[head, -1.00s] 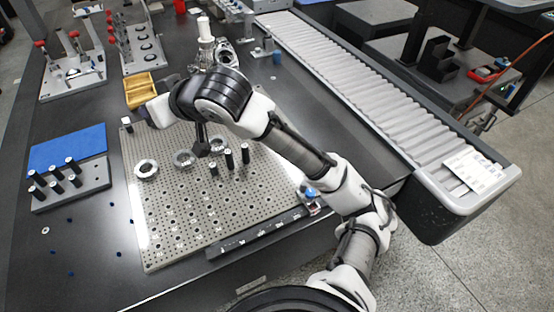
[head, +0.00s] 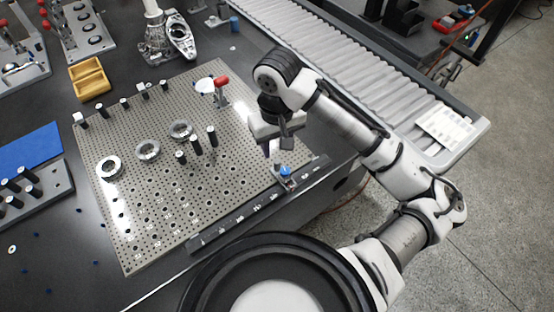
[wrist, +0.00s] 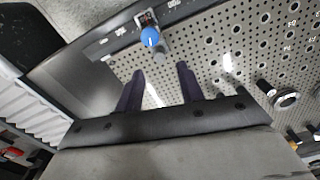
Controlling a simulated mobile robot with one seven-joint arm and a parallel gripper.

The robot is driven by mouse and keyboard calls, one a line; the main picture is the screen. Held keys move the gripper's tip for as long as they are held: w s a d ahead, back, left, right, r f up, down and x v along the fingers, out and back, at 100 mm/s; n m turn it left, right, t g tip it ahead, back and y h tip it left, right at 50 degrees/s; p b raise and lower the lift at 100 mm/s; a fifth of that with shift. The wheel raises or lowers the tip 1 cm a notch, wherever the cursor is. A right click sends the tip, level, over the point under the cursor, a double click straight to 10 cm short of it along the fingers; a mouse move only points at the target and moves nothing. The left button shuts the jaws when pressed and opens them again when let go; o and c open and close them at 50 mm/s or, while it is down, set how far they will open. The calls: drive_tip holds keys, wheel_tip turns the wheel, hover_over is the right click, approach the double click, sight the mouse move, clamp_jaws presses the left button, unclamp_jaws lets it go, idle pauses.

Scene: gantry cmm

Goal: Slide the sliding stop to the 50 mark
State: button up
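The sliding stop, a small block with a blue knob (head: 285,172), sits near the right end of the dark marked rail (head: 232,218) along the front edge of the perforated plate. In the wrist view the blue knob (wrist: 149,37) is just beyond the fingertips, slightly left of midway between them. The rail (wrist: 101,47) crosses that view; its marks are too small to read surely. My gripper (head: 278,146) is above and slightly behind the stop, apart from it. In the wrist view its two fingers (wrist: 160,72) are spread with nothing between them.
The perforated plate (head: 135,215) carries several black pins, metal rings (head: 148,150) and a red-handled clamp (head: 220,85). A roller conveyor (head: 330,60) runs behind and right of my arm. A yellow box (head: 90,80) and blue pad (head: 28,147) lie left. The rail left of the stop looks clear.

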sight(277, 161)
wheel_tip(277, 161, down, 7)
drive_tip(key=shift+f, duration=0.1)
idle(0.3)
clamp_jaws()
